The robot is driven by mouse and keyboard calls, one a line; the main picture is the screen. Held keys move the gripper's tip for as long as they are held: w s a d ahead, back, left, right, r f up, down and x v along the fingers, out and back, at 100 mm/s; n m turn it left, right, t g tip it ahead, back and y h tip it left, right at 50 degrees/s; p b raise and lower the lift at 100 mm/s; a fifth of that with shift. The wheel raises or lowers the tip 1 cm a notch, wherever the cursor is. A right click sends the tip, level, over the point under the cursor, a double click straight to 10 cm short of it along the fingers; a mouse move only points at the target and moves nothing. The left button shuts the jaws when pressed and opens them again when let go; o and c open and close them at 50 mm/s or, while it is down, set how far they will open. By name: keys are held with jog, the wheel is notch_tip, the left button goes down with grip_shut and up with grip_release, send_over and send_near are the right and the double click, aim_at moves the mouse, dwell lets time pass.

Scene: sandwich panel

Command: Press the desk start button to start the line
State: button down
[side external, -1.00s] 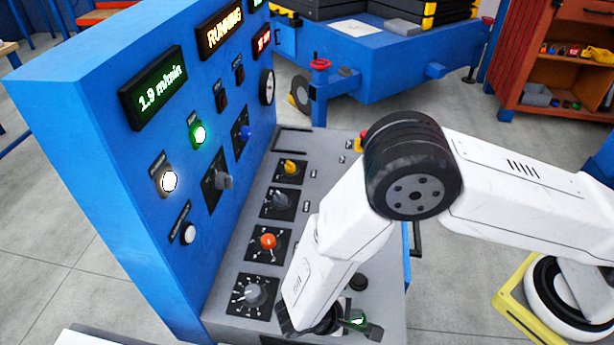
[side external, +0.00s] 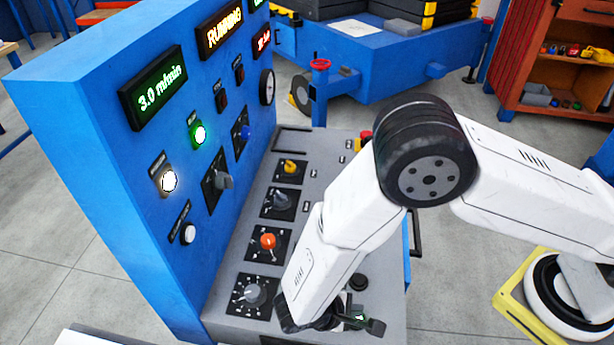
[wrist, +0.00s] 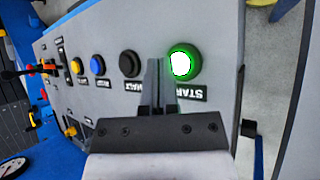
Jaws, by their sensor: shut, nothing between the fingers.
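The start button (wrist: 181,64) glows bright green and white in the wrist view, with a partly covered START label (wrist: 192,92) beside it. In the side view only a small green patch of it (side external: 360,317) shows past my gripper. My gripper (wrist: 157,65) is shut and empty. Its fingertips lie just left of the button in the wrist view; I cannot tell whether they touch it or how high they are. The upright panel's displays read RUNNING (side external: 221,34) and 3.0 m/min (side external: 159,90). A green lamp (side external: 199,134) and a white lamp (side external: 169,181) on it are lit.
Black (wrist: 130,64), blue (wrist: 98,65) and yellow (wrist: 76,66) buttons line the desk left of my fingers. Several knobs, including an orange-red one (side external: 268,241), stand along the desk. The blue upright panel (side external: 70,110) borders the desk on the left.

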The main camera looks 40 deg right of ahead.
jog(key=shift+r, duration=2.25)
jog(key=shift+w+d+r+y, duration=0.3)
jog(key=shift+d+r, duration=0.05)
jog(key=shift+r, duration=0.05)
jog(key=w+d+r+m+t+y, duration=0.1)
jog(key=d+r+m+t+y, duration=0.1)
jog(key=d+r, duration=0.5)
jog(key=w+d+r+m+t+y, duration=0.2)
jog(key=d+r+m+y, duration=0.3)
jog(key=d, duration=0.6)
jog(key=shift+w+d+r+y, duration=0.3)
jog(key=shift+r+y, duration=0.4)
jog(key=shift+r, duration=0.55)
